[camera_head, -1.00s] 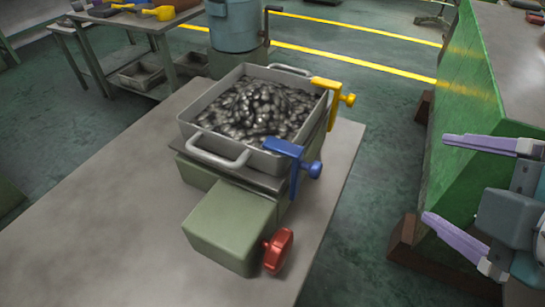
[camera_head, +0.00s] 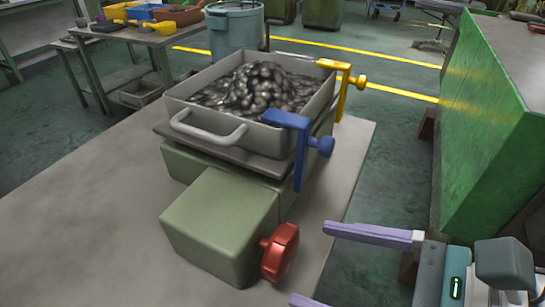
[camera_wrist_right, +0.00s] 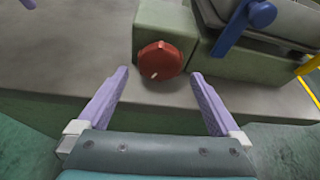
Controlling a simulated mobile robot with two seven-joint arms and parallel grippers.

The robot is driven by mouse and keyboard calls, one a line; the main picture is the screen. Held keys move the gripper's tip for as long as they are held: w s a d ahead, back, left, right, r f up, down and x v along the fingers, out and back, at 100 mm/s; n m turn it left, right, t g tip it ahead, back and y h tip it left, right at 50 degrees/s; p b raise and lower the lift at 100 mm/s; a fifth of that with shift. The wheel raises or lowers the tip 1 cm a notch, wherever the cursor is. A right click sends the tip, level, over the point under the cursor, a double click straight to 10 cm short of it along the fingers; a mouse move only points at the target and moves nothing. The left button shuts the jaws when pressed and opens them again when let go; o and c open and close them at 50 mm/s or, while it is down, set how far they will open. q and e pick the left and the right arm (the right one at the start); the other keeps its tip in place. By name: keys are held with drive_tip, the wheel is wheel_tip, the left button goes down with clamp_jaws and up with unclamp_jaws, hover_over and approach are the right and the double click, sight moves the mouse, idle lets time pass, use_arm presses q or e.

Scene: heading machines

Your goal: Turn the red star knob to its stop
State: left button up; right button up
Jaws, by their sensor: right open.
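The red star knob (camera_head: 279,252) sits on the side of a green block (camera_head: 222,226) at the front of the fixture. In the right wrist view the knob (camera_wrist_right: 158,60) faces me, with a small white mark low on its face. My right gripper (camera_head: 308,264) is open and empty, just right of the knob in the head view. In the wrist view its two lilac fingers (camera_wrist_right: 160,75) point towards the knob, one on each side, not touching it. A lilac sliver at the wrist view's top left corner looks like part of my left gripper (camera_wrist_right: 28,3).
A grey tray (camera_head: 208,130) of metal parts sits on the fixture. A blue clamp (camera_head: 300,122) and a yellow clamp (camera_head: 343,68) grip its right side, above the knob. A green cabinet (camera_head: 490,130) stands at right. The grey tabletop (camera_head: 90,220) is clear at left.

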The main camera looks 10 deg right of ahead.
sight(292, 252)
use_arm(q)
drive_tip(key=shift+r, duration=0.1)
use_arm(e)
drive_tip(key=x, duration=0.5)
drive_tip(key=shift+d, duration=0.1)
drive_tip(key=shift+c, duration=0.2)
drive_tip(key=c, duration=1.1)
use_arm(q)
drive_tip(key=shift+f, duration=0.25)
use_arm(e)
drive_tip(key=shift+w+d+m+g+y, duration=0.15)
drive_tip(key=shift+m+g+y, duration=0.15)
drive_tip(key=shift+m+g, duration=0.55)
use_arm(q)
drive_tip(key=shift+f+b, duration=0.85)
drive_tip(key=shift+b, duration=0.2)
use_arm(e)
drive_tip(key=shift+m+g+y, duration=0.35)
drive_tip(key=shift+m+y, duration=0.35)
drive_tip(key=shift+m, duration=0.75)
